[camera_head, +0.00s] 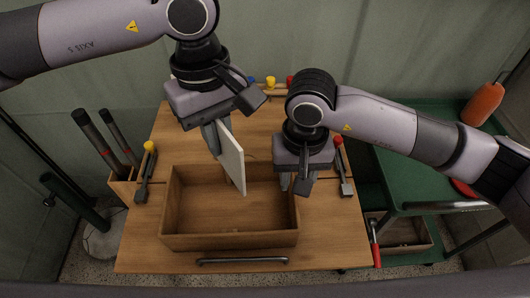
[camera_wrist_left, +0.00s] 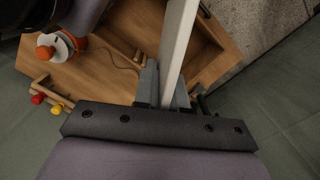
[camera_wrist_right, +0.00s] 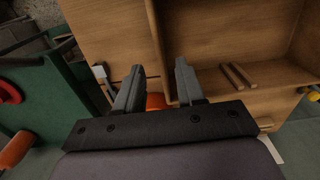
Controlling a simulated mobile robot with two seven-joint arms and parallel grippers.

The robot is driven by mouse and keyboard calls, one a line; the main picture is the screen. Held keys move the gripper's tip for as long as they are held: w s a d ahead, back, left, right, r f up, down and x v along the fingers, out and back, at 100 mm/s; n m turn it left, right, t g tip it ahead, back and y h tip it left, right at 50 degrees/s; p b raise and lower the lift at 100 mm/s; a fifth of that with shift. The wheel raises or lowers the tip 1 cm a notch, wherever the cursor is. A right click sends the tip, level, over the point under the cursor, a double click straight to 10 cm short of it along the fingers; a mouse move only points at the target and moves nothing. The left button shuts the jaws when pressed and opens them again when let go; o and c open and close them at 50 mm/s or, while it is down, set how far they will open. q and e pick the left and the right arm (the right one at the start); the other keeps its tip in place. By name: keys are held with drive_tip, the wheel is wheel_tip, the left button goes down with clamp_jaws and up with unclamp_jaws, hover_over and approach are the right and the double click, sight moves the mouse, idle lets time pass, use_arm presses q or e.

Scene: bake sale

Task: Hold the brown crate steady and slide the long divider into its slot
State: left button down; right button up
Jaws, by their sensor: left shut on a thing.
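The long divider (camera_head: 232,160) is a thin white board. My left gripper (camera_head: 214,138) is shut on its upper part and holds it tilted over the crate; it also shows between the fingers in the left wrist view (camera_wrist_left: 177,45). The brown crate (camera_head: 230,240) is an open wooden box on the table. Its inside looks empty. Two short wooden strips (camera_wrist_right: 238,75) stand on one inner wall with a narrow gap between them. My right gripper (camera_head: 294,184) is open at the crate's right wall near the far corner. In the right wrist view the wall's edge runs between its fingers (camera_wrist_right: 158,85).
The wooden table (camera_head: 140,255) has a front handle (camera_head: 243,261). Yellow-knobbed (camera_head: 149,147) and red-knobbed (camera_head: 338,141) clamps flank the crate. Dark tubes (camera_head: 95,140) stand at left. A green cart (camera_head: 400,170) with an orange bottle (camera_head: 483,103) is at right.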

sight(293, 203)
wheel_tip(293, 203, down, 10)
drive_tip(key=shift+f, duration=0.2)
clamp_jaws()
idle(0.4)
use_arm(q)
drive_tip(key=f+m, duration=0.1)
drive_tip(key=m, duration=0.1)
drive_tip(key=f+m, duration=0.3)
drive_tip(key=m, duration=0.1)
drive_tip(key=shift+s+f, duration=0.15)
drive_tip(key=shift+s, duration=0.25)
